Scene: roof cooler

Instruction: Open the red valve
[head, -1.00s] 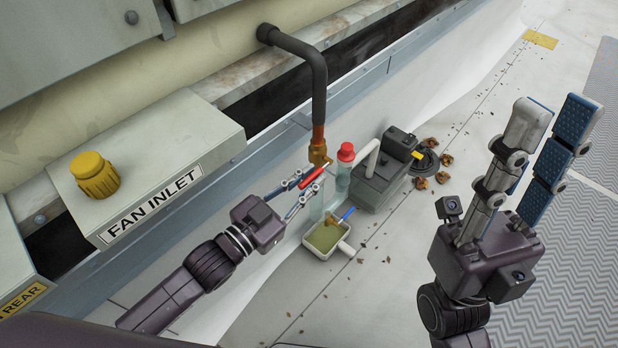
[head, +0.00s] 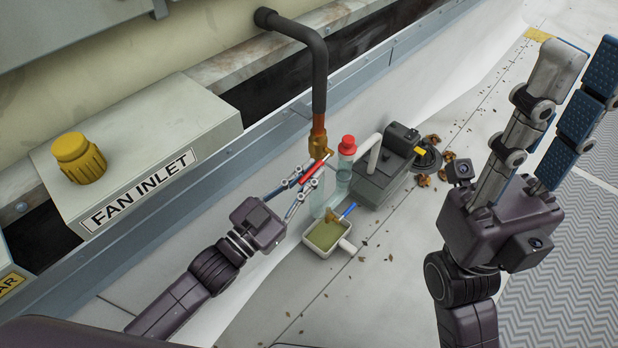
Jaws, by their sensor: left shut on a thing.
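The red valve handle (head: 312,170) sits at the lower end of the brass fitting (head: 319,145) on the dark pipe. My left gripper (head: 304,184) is at the red handle, with its fingers on either side of it, shut on it. The handle slants from upper right to lower left. My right gripper (head: 562,125) is raised at the right, its two fingers apart with nothing between them, away from the valve.
Below the valve are a clear container (head: 326,200), a tray of greenish liquid (head: 323,236) and a blue-handled valve (head: 347,211). A red-capped bottle (head: 346,158) and a grey pump box (head: 385,180) stand to the right. A yellow cap (head: 79,160) is at left.

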